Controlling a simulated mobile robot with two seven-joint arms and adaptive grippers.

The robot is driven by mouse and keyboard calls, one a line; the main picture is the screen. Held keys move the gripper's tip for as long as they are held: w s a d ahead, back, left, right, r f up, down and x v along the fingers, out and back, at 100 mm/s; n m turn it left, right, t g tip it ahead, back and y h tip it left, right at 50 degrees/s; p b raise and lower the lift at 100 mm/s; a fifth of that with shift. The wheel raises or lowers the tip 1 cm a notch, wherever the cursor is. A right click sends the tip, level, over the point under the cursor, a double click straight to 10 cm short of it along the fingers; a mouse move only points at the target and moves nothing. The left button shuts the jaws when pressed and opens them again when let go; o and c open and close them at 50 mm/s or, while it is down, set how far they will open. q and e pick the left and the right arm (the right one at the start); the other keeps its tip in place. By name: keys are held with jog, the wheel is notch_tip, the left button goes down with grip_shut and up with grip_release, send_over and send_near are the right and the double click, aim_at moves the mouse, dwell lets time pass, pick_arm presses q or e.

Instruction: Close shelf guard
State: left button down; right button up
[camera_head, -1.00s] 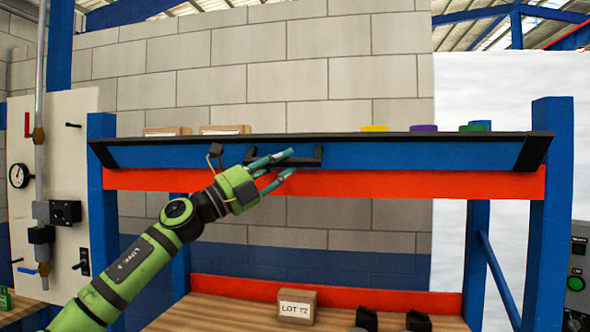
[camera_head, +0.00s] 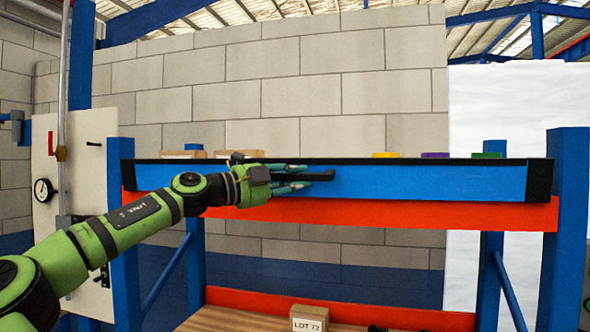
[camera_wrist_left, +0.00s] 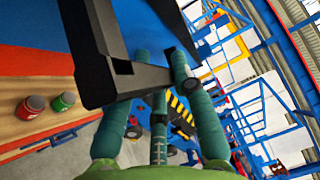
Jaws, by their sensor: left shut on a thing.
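The shelf guard (camera_head: 430,184) is a long blue panel with black ends and a black top edge, across the front of the upper shelf in the head view. It stands close to upright against the orange beam. Its black handle (camera_head: 325,173) sticks out near the middle, and it also shows large in the left wrist view (camera_wrist_left: 93,60). My left gripper (camera_head: 300,179) is shut on the handle, with its teal fingers (camera_wrist_left: 160,75) around the bar in the left wrist view. The gripper hides part of the guard. My right gripper is not in view.
Cardboard boxes (camera_head: 185,154) and yellow, purple and green items (camera_head: 435,155) stand on the upper shelf behind the guard. Blue posts (camera_head: 567,220) flank the shelf. A box marked LOT 72 (camera_head: 310,318) stands on the lower wooden shelf.

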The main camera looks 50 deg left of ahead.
pick_arm(q)
jog(key=shift+w+a+r+n+g+p, duration=0.2)
jog(key=shift+w+r+n+g+p, duration=0.15)
jog(key=shift+n+g+p, duration=0.5)
jog(key=shift+r+t, duration=0.1)
jog(key=shift+t, duration=0.15)
jog(key=c, duration=1.3)
grip_release()
jog(key=shift+s, duration=0.15)
jog(key=shift+s, duration=0.25)
jog(key=v, duration=1.1)
jog(key=shift+s, duration=0.2)
jog(key=shift+w, duration=0.15)
